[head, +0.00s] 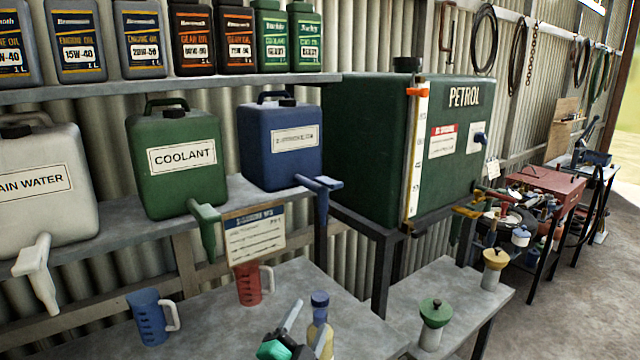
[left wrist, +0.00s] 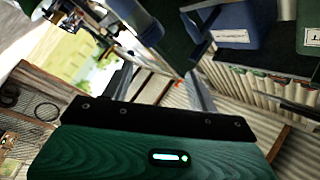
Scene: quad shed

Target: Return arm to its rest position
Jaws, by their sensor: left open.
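My left gripper (head: 298,330) is low in the head view, above the front bench. It is open, and I see nothing between its fingers. Only its tip end shows; the rest is cut off by the bottom edge. A small bottle with a blue cap (head: 319,301) stands right beside it, partly covered by it. In the left wrist view the picture is tilted, and a blue container (left wrist: 236,22) shows at the upper right. My right gripper is in neither view.
A blue jug (head: 150,318) and a red jug (head: 249,284) stand on the front bench. White, green and blue containers with taps sit on the shelf above. The green petrol tank (head: 365,150) is behind. A green funnel (head: 436,312) stands on the bench at right.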

